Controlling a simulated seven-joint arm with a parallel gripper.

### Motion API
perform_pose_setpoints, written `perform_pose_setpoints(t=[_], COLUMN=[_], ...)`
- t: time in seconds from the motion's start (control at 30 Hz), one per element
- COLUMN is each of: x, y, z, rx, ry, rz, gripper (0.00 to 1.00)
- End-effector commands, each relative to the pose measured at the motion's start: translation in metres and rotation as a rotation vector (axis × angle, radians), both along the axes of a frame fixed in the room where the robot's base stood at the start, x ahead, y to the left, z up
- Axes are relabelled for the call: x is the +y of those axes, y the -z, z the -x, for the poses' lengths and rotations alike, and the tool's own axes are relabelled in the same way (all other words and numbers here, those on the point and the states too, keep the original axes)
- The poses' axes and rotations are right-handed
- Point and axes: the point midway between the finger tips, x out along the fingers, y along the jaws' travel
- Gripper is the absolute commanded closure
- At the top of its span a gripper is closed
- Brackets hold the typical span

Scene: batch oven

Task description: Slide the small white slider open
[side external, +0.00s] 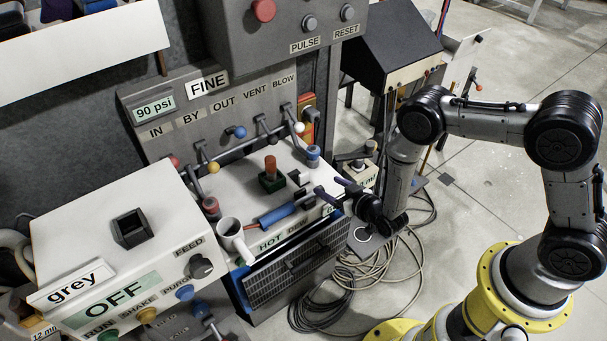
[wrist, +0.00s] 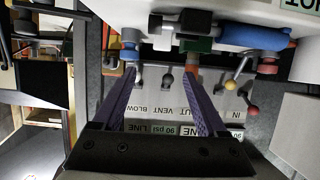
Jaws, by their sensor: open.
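My gripper (side external: 330,191) is at the right end of the white-topped unit (side external: 231,189), its two dark fingers apart and pointing left over the top's edge. In the wrist view the open purple fingers (wrist: 160,73) have nothing clearly held between them. A small dark fitting (side external: 292,178) sits on the white top just left of the fingers; it also shows in the wrist view (wrist: 155,23).
A green block (side external: 271,183) with an orange-brown post stands on the white top. A blue-handled tool (side external: 277,216) and a white mug (side external: 232,238) are nearer the front. Valve levers with coloured balls line the back. Cables (side external: 330,290) lie on the floor.

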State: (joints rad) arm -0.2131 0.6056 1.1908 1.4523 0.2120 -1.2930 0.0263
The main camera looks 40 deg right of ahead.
Motion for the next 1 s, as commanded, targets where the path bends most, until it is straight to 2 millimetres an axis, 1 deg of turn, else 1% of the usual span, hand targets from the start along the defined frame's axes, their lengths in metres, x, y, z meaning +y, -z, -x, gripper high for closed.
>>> perform_pose_setpoints(t=[0.07,0.17,0.27,0.6,0.7,0.9,1.0], x=[0.002,0.003,0.003,0.002,0.002,0.002,0.002], y=[0.006,0.009,0.014,0.039,0.046,0.054,0.056], z=[0.001,-0.006,-0.019,-0.081,-0.096,-0.118,-0.122], rx=[0.010,0.011,0.010,0.009,0.010,0.010,0.011], ry=[-0.005,-0.007,-0.006,-0.006,-0.006,-0.007,-0.007], rz=[0.002,0.002,0.002,0.002,0.002,0.001,0.002], gripper=[0.25,0.25,0.25,0.25,0.25,0.25,0.25])
